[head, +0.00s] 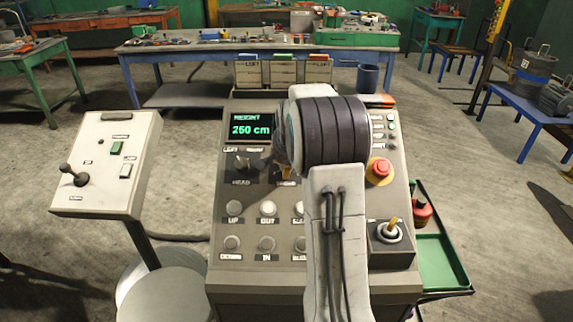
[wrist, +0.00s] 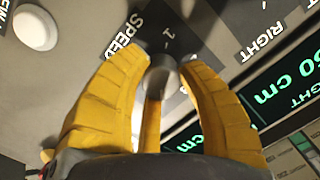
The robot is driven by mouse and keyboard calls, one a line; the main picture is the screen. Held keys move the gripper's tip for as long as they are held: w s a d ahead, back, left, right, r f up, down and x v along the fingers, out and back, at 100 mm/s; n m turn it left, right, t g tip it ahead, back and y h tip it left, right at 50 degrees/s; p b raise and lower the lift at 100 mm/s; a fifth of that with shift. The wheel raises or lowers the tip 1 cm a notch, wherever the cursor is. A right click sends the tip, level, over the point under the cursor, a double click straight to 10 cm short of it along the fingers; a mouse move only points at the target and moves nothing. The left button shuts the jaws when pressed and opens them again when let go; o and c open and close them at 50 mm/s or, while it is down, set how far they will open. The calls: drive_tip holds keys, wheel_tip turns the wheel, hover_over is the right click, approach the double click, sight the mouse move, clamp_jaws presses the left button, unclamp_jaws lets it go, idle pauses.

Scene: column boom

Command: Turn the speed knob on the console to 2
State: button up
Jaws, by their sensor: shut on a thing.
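The console (head: 225,200) stands in the middle of the head view. In the wrist view, the grey speed knob (wrist: 161,72) sits beside the upside-down SPEED label (wrist: 124,36) on a dark plate. A numeral 1 shows just beyond the knob; the 2 and the knob's pointer cannot be made out. My gripper (wrist: 161,64) has its yellow fingers closed on the knob from both sides. In the head view, my arm hides the speed knob and most of the gripper; only a bit of yellow shows.
The display (head: 251,129) reads HEIGHT 250 cm. Another knob (head: 242,163) sits left of my gripper. Round buttons (head: 267,209) lie below, a red emergency button (head: 379,170) and a joystick (head: 390,232) to the right. A side panel (head: 107,165) stands at left.

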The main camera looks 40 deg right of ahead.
drive_tip(key=c, duration=0.4)
drive_tip(key=shift+f+n+b, duration=0.4)
drive_tip(key=shift+n+b, duration=0.1)
drive_tip(key=shift+b, duration=0.5)
clamp_jaws()
drive_tip(key=shift+s+r+n, duration=0.1)
drive_tip(key=shift+r+n, duration=0.15)
drive_tip(key=shift+n, duration=0.65)
drive_tip(key=shift+f+n+g+b, duration=0.1)
drive_tip(key=shift+n+g+b, duration=0.2)
drive_tip(key=shift+n+b, duration=0.55)
drive_tip(key=o, duration=0.8)
unclamp_jaws()
drive_tip(key=shift+c, duration=0.2)
drive_tip(key=o, duration=0.4)
drive_tip(key=shift+o, duration=0.2)
